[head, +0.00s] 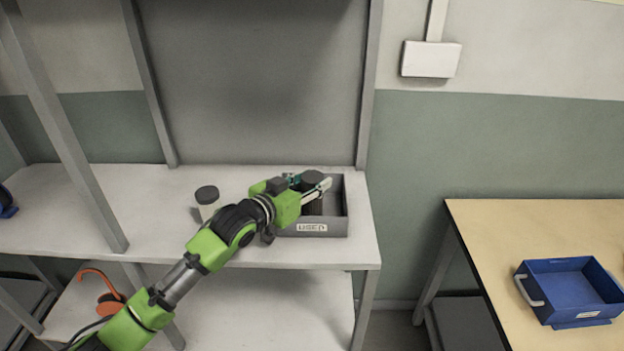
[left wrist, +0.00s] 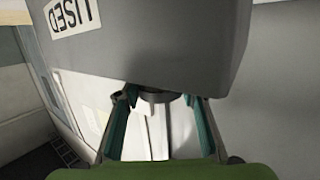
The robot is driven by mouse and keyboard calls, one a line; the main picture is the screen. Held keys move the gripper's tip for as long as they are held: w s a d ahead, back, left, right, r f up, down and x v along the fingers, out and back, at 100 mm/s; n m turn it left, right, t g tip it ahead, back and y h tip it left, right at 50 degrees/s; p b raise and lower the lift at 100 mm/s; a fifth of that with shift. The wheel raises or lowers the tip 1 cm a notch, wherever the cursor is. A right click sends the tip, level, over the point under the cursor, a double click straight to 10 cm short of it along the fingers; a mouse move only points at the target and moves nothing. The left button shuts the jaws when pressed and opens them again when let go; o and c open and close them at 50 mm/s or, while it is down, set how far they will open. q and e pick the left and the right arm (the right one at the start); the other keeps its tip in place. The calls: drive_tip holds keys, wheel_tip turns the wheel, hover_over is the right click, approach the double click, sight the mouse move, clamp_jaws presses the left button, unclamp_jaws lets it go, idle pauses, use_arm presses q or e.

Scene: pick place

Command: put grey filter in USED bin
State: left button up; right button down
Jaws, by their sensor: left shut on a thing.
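The dark grey filter (head: 313,178) is an upright cylinder between the fingers of my left gripper (head: 308,184), which is shut on it. In the head view it is over or inside the grey USED bin (head: 336,226); I cannot tell whether it touches the bin's floor. The bin stands on the white shelf, its label facing front. In the left wrist view the bin's wall (left wrist: 170,45) with the USED label fills the top, and my left gripper's fingers (left wrist: 160,115) show below it, with little of the filter clear. My right gripper is not in view.
A light jar with a dark lid (head: 207,196) stands on the shelf (head: 130,220) left of the bin. A blue bin (head: 568,268) sits on the wooden table (head: 480,225) at the right. An orange object (head: 108,301) is on the lower shelf. Grey posts frame the shelf.

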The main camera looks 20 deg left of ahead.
use_arm(q)
drive_tip(key=o, duration=1.2)
drive_tip(key=shift+b+v, duration=0.9)
drive_tip(key=shift+v, duration=5.1)
